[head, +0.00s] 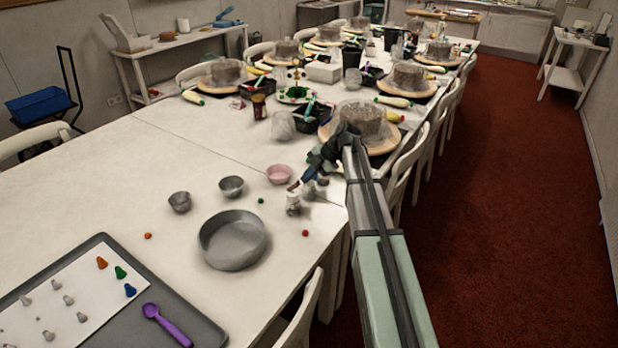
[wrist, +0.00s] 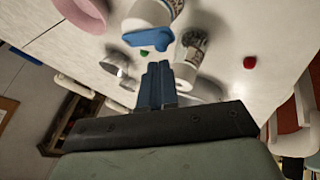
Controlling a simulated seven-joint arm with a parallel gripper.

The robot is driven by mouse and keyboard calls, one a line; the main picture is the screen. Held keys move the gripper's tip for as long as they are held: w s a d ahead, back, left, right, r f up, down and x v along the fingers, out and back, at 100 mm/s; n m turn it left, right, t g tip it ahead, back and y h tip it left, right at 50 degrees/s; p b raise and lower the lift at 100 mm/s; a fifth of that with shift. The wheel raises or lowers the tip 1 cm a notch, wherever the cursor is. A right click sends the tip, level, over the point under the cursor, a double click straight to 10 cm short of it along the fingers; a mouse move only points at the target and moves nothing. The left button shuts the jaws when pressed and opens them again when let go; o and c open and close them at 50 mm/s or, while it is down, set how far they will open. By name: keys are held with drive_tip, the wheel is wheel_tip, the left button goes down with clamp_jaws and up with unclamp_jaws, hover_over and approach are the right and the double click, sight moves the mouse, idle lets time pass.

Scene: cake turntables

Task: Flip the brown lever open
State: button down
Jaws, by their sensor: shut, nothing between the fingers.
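My gripper (wrist: 155,68) is shut with its two dark blue fingers together and nothing between them. In the head view my gripper (head: 303,184) is low over the table, beside two small shaker jars. A small brown piece (head: 293,187) shows at the fingertips, above the nearer white jar (head: 293,204); it looks like the brown lever, but I cannot tell its angle or whether the fingers touch it. In the wrist view one jar (wrist: 190,48) with a speckled band stands just ahead and right of the fingertips. Another jar (wrist: 150,12) has a blue lever (wrist: 150,38).
A pink bowl (head: 279,174), two small metal bowls (head: 232,186) (head: 180,202) and a round cake pan (head: 234,240) stand to the left. A red ball (head: 305,233) and a green ball (head: 261,200) lie nearby. The table's right edge is close, with chairs (head: 400,170) alongside.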

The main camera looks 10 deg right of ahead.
drive_tip(key=shift+s+a, duration=0.1)
drive_tip(key=shift+a, duration=0.05)
drive_tip(key=shift+s+a, duration=0.35)
drive_tip(key=shift+a, duration=0.2)
drive_tip(key=shift+d, duration=0.1)
drive_tip(key=d+r, duration=0.8)
drive_tip(key=d, duration=0.1)
drive_tip(key=shift+d, duration=0.15)
idle(0.5)
